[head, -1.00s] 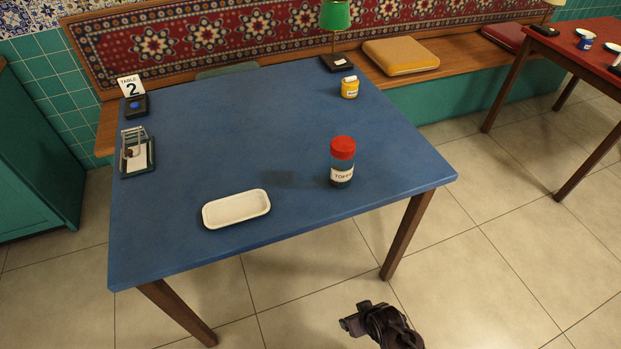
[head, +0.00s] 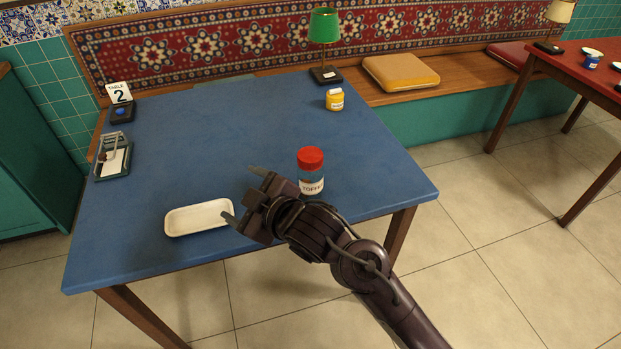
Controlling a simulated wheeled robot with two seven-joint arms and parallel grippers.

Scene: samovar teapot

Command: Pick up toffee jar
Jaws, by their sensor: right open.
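The toffee jar (head: 311,172) stands upright near the front right of the blue table, with a red lid, a bluish body and a white label. My right gripper (head: 243,194) reaches in from the lower right, in front of and to the left of the jar. Its fingers are spread open and empty, pointing left and away from the jar. The gripper and wrist cover the jar's lower edge in part. My left gripper is out of view.
A white tray (head: 178,222) lies just left of my right gripper. A yellow jar (head: 334,99) and a green lamp (head: 324,28) stand at the back right. A table-number stand (head: 120,96) and a small framed holder (head: 113,162) are at the left. The blue table's middle (head: 215,135) is clear.

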